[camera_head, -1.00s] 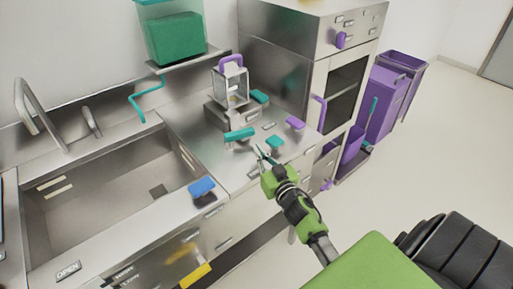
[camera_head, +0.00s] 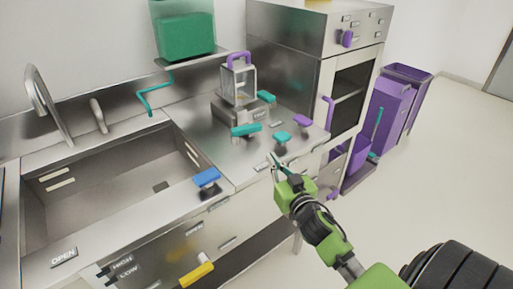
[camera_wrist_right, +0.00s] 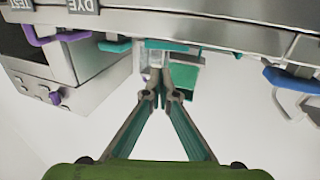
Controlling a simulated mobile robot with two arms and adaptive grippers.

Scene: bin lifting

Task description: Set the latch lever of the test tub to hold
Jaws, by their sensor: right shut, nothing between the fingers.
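A small clear tub (camera_head: 239,84) with a purple handle stands on a metal block on the steel counter. Several levers with coloured grips are around it: a long teal one (camera_head: 246,130) in front of the block, a smaller teal one (camera_head: 283,137) and a purple one (camera_head: 302,121). I cannot tell which is the test tub's latch lever. My right gripper (camera_head: 273,158) is shut and empty by the counter's front edge, apart from the smaller teal lever. Its fingers (camera_wrist_right: 165,78) meet in the wrist view. A "TEST" label (camera_wrist_right: 20,5) shows there. My left gripper is out of view.
A sink (camera_head: 110,195) lies at the left, with a blue lever (camera_head: 207,178) on its right front rim. A green-filled clear tank (camera_head: 186,32) stands on a shelf behind. A tall oven unit (camera_head: 335,75) and purple bins (camera_head: 388,110) are at right. Floor is clear at right.

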